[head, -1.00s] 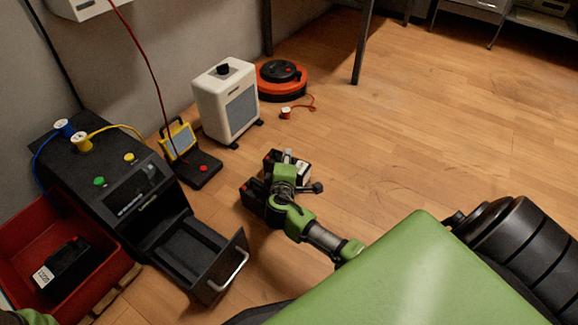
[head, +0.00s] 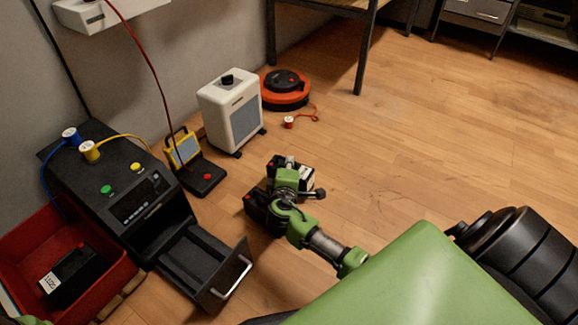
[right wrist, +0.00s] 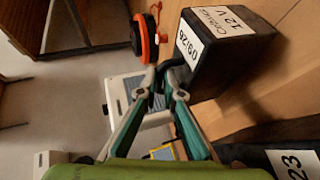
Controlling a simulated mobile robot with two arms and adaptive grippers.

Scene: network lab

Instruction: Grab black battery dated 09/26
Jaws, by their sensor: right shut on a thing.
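The black battery dated 09/26 (right wrist: 229,58) fills the upper middle of the right wrist view, its white label reading 09/26 and 12 V. In the head view this battery (head: 306,173) stands on the floor, partly hidden by my right gripper (head: 284,166). In the right wrist view my right gripper (right wrist: 165,78) has its fingertips close together at the battery's near edge, shut on it; the exact contact is hard to see. A second black battery (head: 262,212) stands just beside it, its label partly showing "23" in the right wrist view (right wrist: 296,164). My left gripper is not in view.
A red crate (head: 118,281) at left holds another black battery (head: 76,272). A black machine (head: 115,185) with an open drawer (head: 215,262), a yellow-framed device (head: 184,150), a white heater (head: 232,110) and an orange reel (head: 286,90) stand nearby. The floor to the right is clear.

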